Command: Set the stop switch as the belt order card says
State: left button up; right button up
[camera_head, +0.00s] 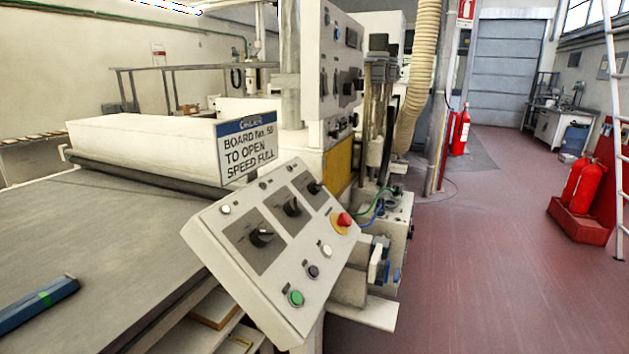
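The order card (248,147) stands upright behind the control panel. Under a blue header it reads BOARD No. 59 (last digit unclear), TO OPEN, SPEED FULL. The sloped white control panel (262,290) carries three black rotary knobs: a near one (262,237), a middle one (291,207) and a far one (315,187). Their labels are too small to read. A red mushroom button (344,219) sits on a yellow base at the panel's right edge. No marking shows which control is the stop switch. Neither of my grippers is in view.
The panel also has a green button (296,298), a dark button (313,271) and white buttons (327,250). A tall cabinet (327,60) stands behind. Red floor (480,260) is open at right.

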aim_at(313, 187)
jog(key=i+l+u, duration=0.2)
jog(key=l, duration=0.2)
jog(key=i+l+u, duration=0.2)
jog(key=l, duration=0.2)
jog(key=i+l+u, duration=0.2)
jog(key=l, duration=0.2)
jog(key=l+u, duration=0.2)
jog(key=l, duration=0.2)
jog(key=l+u, duration=0.2)
jog(key=l, duration=0.25)
